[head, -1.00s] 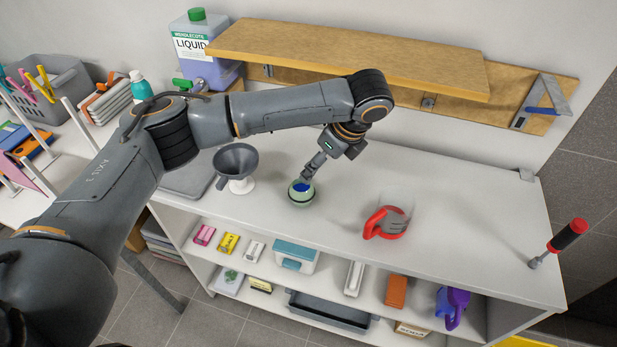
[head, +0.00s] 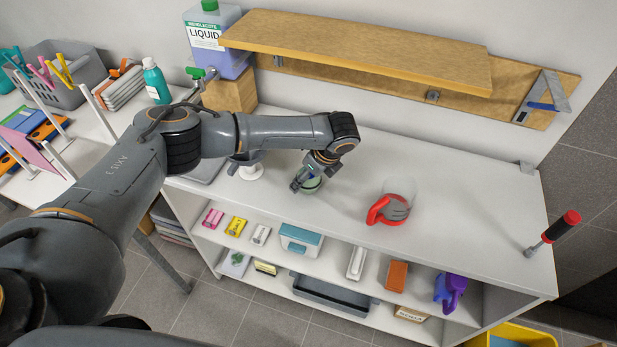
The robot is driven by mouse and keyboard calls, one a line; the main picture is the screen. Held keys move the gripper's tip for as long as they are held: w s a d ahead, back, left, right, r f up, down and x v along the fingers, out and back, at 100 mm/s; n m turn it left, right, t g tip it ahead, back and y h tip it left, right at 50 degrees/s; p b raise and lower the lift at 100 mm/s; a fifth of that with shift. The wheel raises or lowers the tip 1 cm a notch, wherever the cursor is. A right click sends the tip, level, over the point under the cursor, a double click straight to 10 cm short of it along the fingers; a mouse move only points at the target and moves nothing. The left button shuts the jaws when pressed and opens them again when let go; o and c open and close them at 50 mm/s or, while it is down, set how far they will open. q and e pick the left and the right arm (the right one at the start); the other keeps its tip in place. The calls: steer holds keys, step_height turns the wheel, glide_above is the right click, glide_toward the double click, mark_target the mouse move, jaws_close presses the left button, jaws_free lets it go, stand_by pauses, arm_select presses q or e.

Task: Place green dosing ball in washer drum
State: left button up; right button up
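The green dosing ball (head: 313,186) stands on the white counter top, partly hidden behind my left gripper. My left gripper (head: 304,185) is low over the counter at the ball, its fingers pointing down in front of it. Whether the fingers are closed on the ball or only beside it cannot be made out. My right gripper is not in view. No washer drum shows in this view.
A red-handled measuring jug (head: 392,209) stands right of the ball on the counter (head: 460,225). A wooden shelf (head: 355,52) overhangs the back. A liquid canister (head: 212,45) stands at the back left. A red-handled tool (head: 553,234) is at the right edge.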

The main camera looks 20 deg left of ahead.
arm_select(q)
steer(key=shift+f, duration=0.2)
steer(key=c, duration=1.3)
steer(key=shift+r, duration=0.2)
